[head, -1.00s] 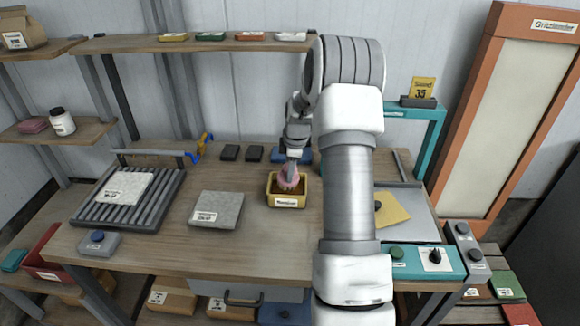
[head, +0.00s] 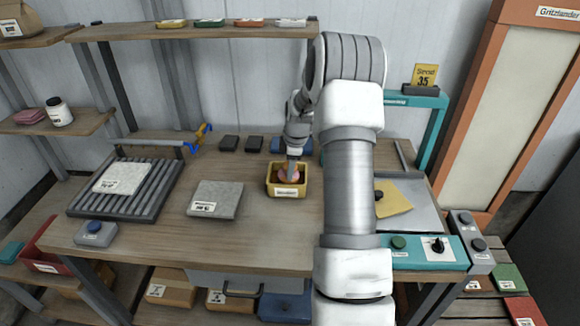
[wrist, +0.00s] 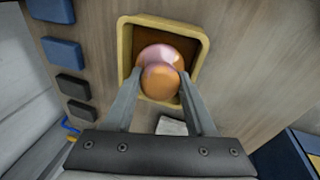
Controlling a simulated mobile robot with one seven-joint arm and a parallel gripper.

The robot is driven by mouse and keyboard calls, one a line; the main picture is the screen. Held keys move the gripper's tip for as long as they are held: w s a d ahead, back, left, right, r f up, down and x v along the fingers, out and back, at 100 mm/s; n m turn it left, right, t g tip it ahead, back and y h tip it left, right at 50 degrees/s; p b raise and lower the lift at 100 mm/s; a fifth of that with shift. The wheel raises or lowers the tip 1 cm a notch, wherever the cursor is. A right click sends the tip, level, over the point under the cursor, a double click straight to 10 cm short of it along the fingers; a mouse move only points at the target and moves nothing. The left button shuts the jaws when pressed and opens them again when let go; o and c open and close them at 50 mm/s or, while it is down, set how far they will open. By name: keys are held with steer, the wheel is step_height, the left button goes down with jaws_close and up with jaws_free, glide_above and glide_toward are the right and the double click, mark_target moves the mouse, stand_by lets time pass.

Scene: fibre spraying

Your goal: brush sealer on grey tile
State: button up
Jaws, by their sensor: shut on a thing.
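The grey tile (head: 217,199) lies flat on the wooden bench, with a white label on its near left part. Right of it stands a yellow tray (head: 287,193) with a dark inside. My gripper (head: 292,164) points down into the tray. In the wrist view my gripper (wrist: 161,95) is shut on a round pinkish-orange knob (wrist: 160,72), which sits inside the yellow walls. What is under the knob is hidden, so I cannot see any bristles. The knob also shows in the head view (head: 289,176).
A roller rack (head: 150,205) with a pale tile (head: 123,177) stands at the left. Dark blocks and a blue block lie behind the tray. A yellow sheet (head: 392,199) lies on a grey plate at the right. Bare bench separates tile and tray.

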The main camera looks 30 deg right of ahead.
steer(key=shift+r, duration=0.1)
stand_by(0.3)
step_height(320, 180, up, 10)
steer(key=p, duration=0.6)
steer(key=shift+r, duration=0.25)
steer(key=shift+a, duration=0.1)
stand_by(0.6)
